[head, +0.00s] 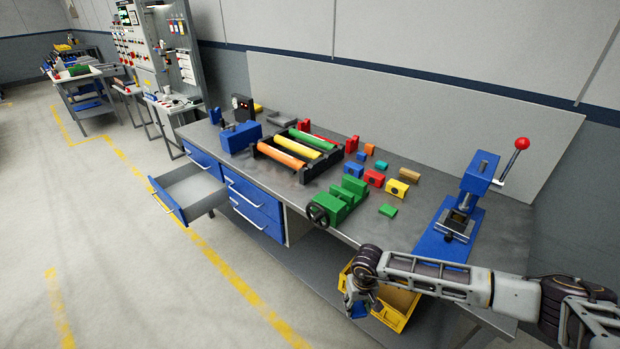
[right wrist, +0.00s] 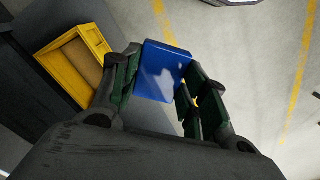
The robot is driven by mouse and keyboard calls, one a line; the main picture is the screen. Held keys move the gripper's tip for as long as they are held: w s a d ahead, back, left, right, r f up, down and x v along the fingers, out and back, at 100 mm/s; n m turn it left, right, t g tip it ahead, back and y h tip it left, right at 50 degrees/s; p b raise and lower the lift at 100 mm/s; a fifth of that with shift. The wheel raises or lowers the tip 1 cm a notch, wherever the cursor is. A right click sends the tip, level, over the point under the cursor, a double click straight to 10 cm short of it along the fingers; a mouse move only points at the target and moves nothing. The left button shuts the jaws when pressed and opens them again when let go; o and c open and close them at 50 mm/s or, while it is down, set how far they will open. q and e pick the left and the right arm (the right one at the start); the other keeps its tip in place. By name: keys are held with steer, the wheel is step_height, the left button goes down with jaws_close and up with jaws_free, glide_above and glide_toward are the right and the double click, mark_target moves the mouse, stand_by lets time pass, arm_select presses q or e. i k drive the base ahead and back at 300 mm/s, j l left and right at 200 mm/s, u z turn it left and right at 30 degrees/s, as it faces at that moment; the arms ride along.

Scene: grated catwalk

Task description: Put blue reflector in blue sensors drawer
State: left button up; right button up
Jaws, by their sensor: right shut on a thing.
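The blue reflector (right wrist: 163,70) is a plain blue block between the fingers of my right gripper (right wrist: 158,88) in the right wrist view. In the head view my right gripper (head: 358,300) hangs in front of the workbench edge, shut on the reflector, of which only a little blue shows. An open drawer (head: 172,200) with a blue front and grey inside stands out from the left part of the bench; its visible inside looks empty. I cannot read any label on it. My left gripper is not in view.
Shut blue drawers (head: 256,207) lie right of the open one. A yellow crate (head: 396,319) is below my right gripper, also in the right wrist view (right wrist: 52,60). The bench top holds a green vise (head: 335,203), rollers (head: 292,150), small blocks and a blue press (head: 478,175). Floor in front is clear.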

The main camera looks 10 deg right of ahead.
mark_target(196, 192)
steer(key=i+j+u, duration=0.95)
steer(key=i+u, duration=0.15)
steer(key=i, duration=0.15)
steer(key=i+j+u, duration=0.1)
steer(key=i+u, duration=0.25)
steer(key=i, duration=1.45)
steer(key=i+z, duration=0.25)
steer(key=i+j+z, duration=0.25)
steer(key=i, duration=0.15)
steer(key=i+j+z, duration=0.25)
steer(key=i+z, duration=0.25)
steer(key=i+j+z, duration=0.3)
steer(key=z, duration=0.15)
steer(key=i+j+z, duration=0.25)
steer(key=j+z, duration=0.25)
